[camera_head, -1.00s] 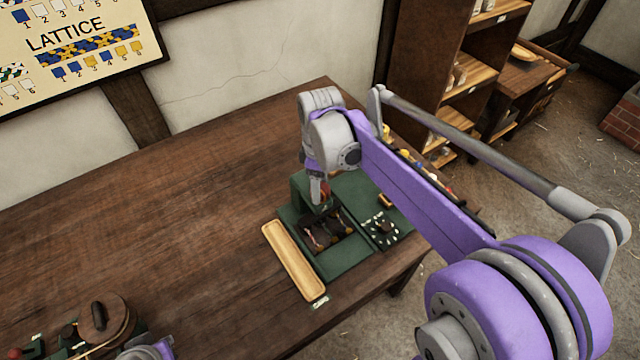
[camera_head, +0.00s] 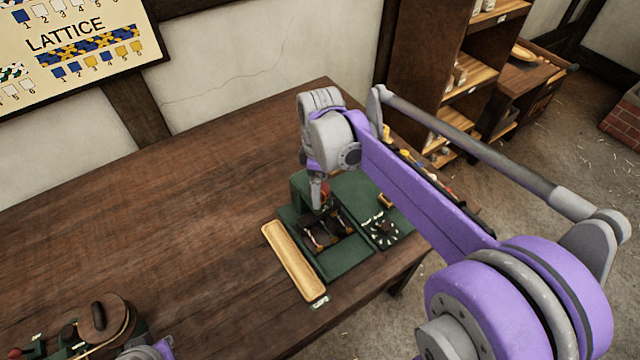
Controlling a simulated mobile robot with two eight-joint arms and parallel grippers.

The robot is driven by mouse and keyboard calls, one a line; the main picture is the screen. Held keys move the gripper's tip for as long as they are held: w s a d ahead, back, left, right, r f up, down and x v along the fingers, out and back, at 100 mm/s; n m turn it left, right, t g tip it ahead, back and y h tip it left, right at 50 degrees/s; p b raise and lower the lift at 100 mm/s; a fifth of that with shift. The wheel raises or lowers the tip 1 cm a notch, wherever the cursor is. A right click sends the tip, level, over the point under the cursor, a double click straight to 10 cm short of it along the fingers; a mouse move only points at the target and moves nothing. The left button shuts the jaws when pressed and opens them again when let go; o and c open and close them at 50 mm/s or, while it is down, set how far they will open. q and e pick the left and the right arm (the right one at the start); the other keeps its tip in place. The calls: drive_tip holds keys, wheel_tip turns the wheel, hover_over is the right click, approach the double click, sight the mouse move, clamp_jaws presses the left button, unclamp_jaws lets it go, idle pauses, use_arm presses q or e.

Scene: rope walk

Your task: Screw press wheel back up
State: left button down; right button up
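A green press (camera_head: 345,260) stands on the wooden table, with dark and brown parts inside its open frame. My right gripper (camera_head: 318,203) points down at the press's back left part, close to a small red knob (camera_head: 326,191). My wrist and fingers partly cover the knob and whatever wheel is there. I cannot tell whether the fingers touch it or are shut on it. A dark round piece with pale marks around it (camera_head: 382,230) sits on the green plate at the right. My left gripper is not in view; only a bit of purple arm shows at the bottom left.
A long, light wooden tray (camera_head: 293,260) lies along the press's left side, with a small label (camera_head: 320,302) in front. Another green device with a brown round top (camera_head: 103,318) stands at the bottom left. The table (camera_head: 160,220) between them is clear.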

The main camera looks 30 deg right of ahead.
wheel_tip(320, 180, up, 11)
drive_tip(key=shift+p, duration=0.35)
idle(0.3)
drive_tip(key=shift+f, duration=0.15)
drive_tip(key=s+a+f+m+t, duration=0.2)
drive_tip(key=s+a+f+m, duration=0.1)
drive_tip(key=s+f+m, duration=0.2)
drive_tip(key=s+a+f+m+t, duration=0.3)
drive_tip(key=s+f+m, duration=0.2)
drive_tip(key=s+f, duration=0.4)
drive_tip(key=shift+s+a+f+t, duration=0.3)
drive_tip(key=shift+s+a+f, duration=0.1)
drive_tip(key=shift+f, duration=0.15)
